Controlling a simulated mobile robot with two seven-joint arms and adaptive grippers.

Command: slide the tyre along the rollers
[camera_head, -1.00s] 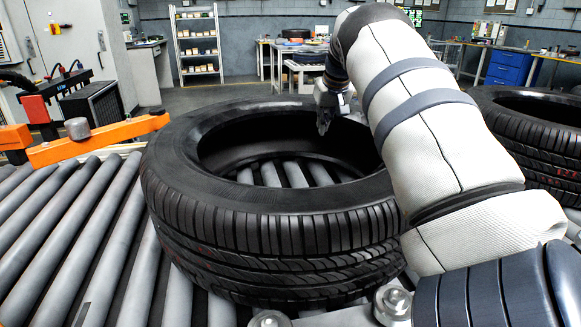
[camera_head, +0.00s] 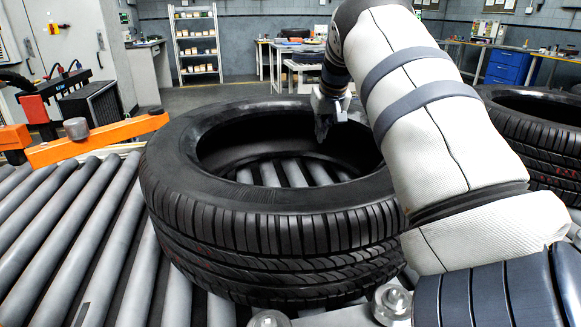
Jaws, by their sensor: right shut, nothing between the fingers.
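A large black tyre (camera_head: 270,235) lies flat on the grey rollers (camera_head: 75,235) in the middle of the view. Rollers show through its open centre. My right gripper (camera_head: 321,132) is shut and empty, pointing down over the tyre's opening near its far right inner wall. I cannot tell whether it touches the tyre. My right arm hides part of the tyre's right side. My left gripper is not in view.
A second tyre (camera_head: 540,135) lies at the right, behind my arm. An orange bar (camera_head: 95,142) with a round grey knob stands at the left edge of the rollers. The rollers left of the tyre are clear. Shelves (camera_head: 199,45) and benches stand far behind.

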